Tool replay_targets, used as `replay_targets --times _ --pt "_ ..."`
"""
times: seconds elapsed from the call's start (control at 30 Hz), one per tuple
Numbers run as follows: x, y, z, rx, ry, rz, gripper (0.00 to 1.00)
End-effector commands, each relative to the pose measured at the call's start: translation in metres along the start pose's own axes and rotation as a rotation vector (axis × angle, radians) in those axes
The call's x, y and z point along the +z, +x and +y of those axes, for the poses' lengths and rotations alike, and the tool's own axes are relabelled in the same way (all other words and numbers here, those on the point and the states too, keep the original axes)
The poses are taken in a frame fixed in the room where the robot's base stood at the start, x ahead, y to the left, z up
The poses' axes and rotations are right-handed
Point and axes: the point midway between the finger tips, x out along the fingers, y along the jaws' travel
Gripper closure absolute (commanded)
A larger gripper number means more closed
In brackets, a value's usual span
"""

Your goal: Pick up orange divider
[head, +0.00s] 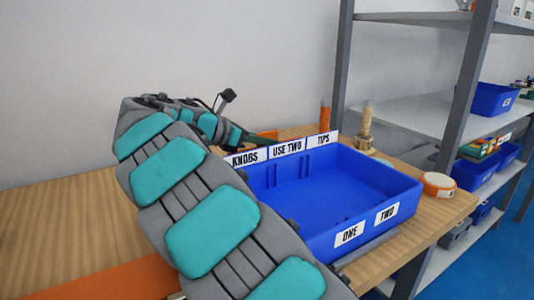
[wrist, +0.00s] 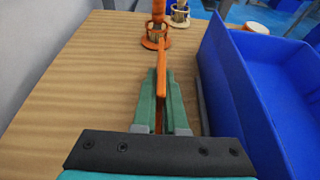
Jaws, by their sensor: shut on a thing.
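In the wrist view, the green fingers of my gripper (wrist: 162,95) are shut on a thin orange divider (wrist: 163,65), which stands up between them and points away. Part of the divider is hidden between the fingers. In the head view, my gripper (head: 262,141) is behind the far left side of the blue bin, partly hidden by its labels. A bit of orange (head: 266,134) shows beside it there. I cannot tell whether the divider touches the table.
The blue bin (head: 400,187) sits right of my gripper, with its wall close in the wrist view (wrist: 235,90). An orange post (head: 326,116) and a wooden post (head: 366,122) stand beyond. A round orange-and-white piece (head: 437,183) lies right. Wooden table (wrist: 85,85) is clear left.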

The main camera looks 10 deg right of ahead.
Motion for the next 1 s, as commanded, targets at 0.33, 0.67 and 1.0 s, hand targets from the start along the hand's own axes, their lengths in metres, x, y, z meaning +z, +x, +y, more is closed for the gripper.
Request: replay_targets --times 0.33,0.67,1.0 --pt "0.010 -0.004 0.001 0.001 0.002 0.000 1.00" --pt "0.054 -0.022 0.001 0.003 0.006 0.000 1.00" --pt "0.086 -0.036 0.001 0.001 0.001 0.000 1.00"
